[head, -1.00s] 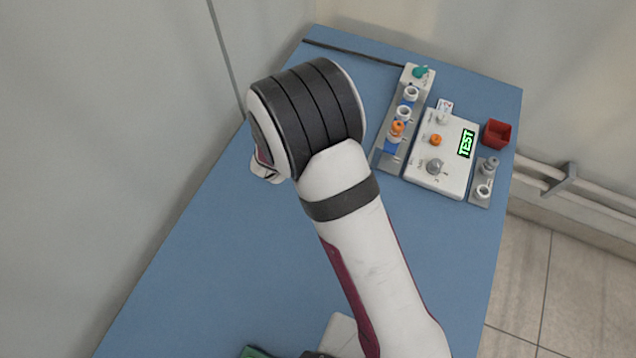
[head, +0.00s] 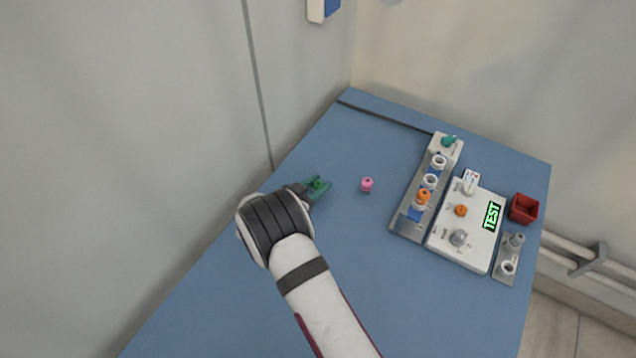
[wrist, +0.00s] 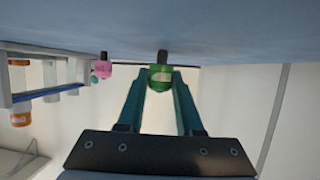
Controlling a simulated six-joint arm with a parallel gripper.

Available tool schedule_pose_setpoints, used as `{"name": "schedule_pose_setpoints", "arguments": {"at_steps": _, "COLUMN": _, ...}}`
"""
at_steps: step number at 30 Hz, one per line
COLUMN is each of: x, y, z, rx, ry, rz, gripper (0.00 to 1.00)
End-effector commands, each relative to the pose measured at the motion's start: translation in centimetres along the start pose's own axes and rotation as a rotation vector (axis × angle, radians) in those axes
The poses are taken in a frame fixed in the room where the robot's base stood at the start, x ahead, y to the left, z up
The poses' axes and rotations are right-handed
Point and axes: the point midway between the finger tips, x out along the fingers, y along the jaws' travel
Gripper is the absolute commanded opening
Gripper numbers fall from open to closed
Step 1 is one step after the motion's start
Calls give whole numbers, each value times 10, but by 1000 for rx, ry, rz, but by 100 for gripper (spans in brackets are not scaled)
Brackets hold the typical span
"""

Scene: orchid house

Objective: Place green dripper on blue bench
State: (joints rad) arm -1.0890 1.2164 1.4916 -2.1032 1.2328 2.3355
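The green dripper (head: 318,184) is between the fingertips of my gripper (head: 316,190), left of the middle of the blue bench (head: 250,290). In the wrist view the green dripper (wrist: 160,78) sits between the two teal fingers, which appear to touch it on both sides. Its dark narrow end points to the bench surface (wrist: 220,30) and is at or very close to it; I cannot tell whether it bears on it. My gripper (wrist: 160,82) looks shut on the dripper.
A pink dripper (head: 367,184) stands on the bench just right of my gripper. Further right are a rack (head: 408,225) with an orange dripper (head: 423,197), a white control box (head: 470,225) and a red bin (head: 524,208). A wall (head: 170,130) borders the left edge. The bench front is clear.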

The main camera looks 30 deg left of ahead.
Motion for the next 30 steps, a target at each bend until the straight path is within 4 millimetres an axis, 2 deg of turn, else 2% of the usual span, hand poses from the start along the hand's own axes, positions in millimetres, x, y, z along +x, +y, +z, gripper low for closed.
{"name": "schedule_pose_setpoints", "arguments": {"at_steps": 1, "x": 0, "y": 0, "z": 0, "rx": 0, "ry": 0, "rz": 0, "gripper": 46}}
{"name": "schedule_pose_setpoints", "arguments": {"at_steps": 3, "x": 0, "y": 0, "z": 0, "rx": 0, "ry": 0, "rz": 0, "gripper": 58}}
{"name": "schedule_pose_setpoints", "arguments": {"at_steps": 4, "x": 0, "y": 0, "z": 0, "rx": 0, "ry": 0, "rz": 0, "gripper": 61}}
{"name": "schedule_pose_setpoints", "arguments": {"at_steps": 14, "x": -6, "y": 0, "z": -4, "rx": 0, "ry": 0, "rz": -1, "gripper": 61}}
{"name": "schedule_pose_setpoints", "arguments": {"at_steps": 24, "x": -95, "y": -1, "z": -3, "rx": -1, "ry": 1, "rz": -4, "gripper": 61}}
{"name": "schedule_pose_setpoints", "arguments": {"at_steps": 27, "x": -112, "y": -1, "z": -3, "rx": 0, "ry": 0, "rz": -3, "gripper": 61}}
{"name": "schedule_pose_setpoints", "arguments": {"at_steps": 30, "x": -120, "y": 0, "z": -3, "rx": 1, "ry": 0, "rz": 0, "gripper": 61}}
